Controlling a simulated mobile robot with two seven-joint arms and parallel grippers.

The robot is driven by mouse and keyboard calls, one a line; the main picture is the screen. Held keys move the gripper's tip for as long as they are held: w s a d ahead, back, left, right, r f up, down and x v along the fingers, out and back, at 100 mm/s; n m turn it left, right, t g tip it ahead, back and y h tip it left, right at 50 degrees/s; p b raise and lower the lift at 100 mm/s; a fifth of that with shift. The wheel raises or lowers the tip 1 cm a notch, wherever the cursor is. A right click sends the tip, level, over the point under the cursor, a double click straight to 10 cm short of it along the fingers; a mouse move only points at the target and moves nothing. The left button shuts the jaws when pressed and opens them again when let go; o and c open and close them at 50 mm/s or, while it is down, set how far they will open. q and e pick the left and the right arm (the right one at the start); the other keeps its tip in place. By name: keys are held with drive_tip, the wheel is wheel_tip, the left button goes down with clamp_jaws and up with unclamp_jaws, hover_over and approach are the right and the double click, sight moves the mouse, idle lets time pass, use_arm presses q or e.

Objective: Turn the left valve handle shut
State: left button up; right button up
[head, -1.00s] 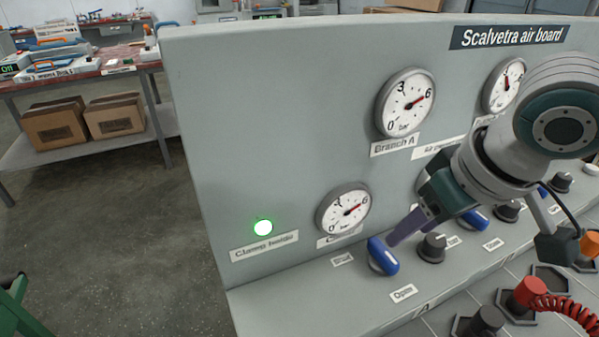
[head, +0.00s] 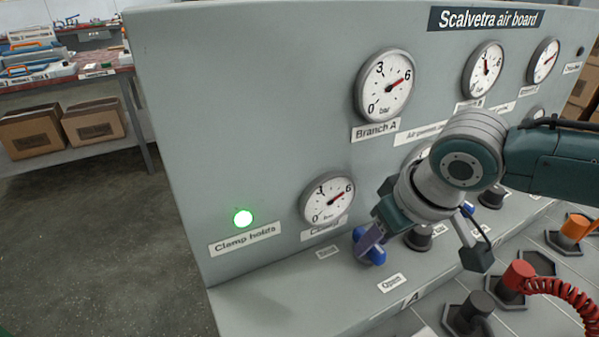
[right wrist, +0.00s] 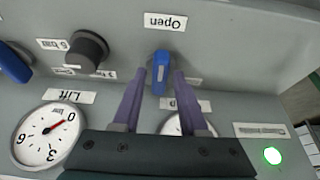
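The left valve handle (head: 376,256) is a blue lever low on the grey board, between the "Shut" label (head: 327,252) and the "Open" label (head: 391,283). In the right wrist view the handle (right wrist: 161,72) lies lengthwise toward the "Open" label (right wrist: 165,21). My right gripper (head: 370,246) is at the handle and partly covers it in the head view. In the right wrist view its two purple fingers (right wrist: 160,80) stand apart on either side of the handle, with small gaps visible. My left gripper is not in view.
A black knob (head: 419,238) stands right of the handle. The gauge (head: 327,201) above it reads near 5. The "Clamp holds" lamp (head: 243,218) glows green. Red (head: 518,275) and orange (head: 575,228) hose fittings sit on the lower right deck. The ledge left of the handle is clear.

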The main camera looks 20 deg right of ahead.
clamp_jaws()
idle(0.4)
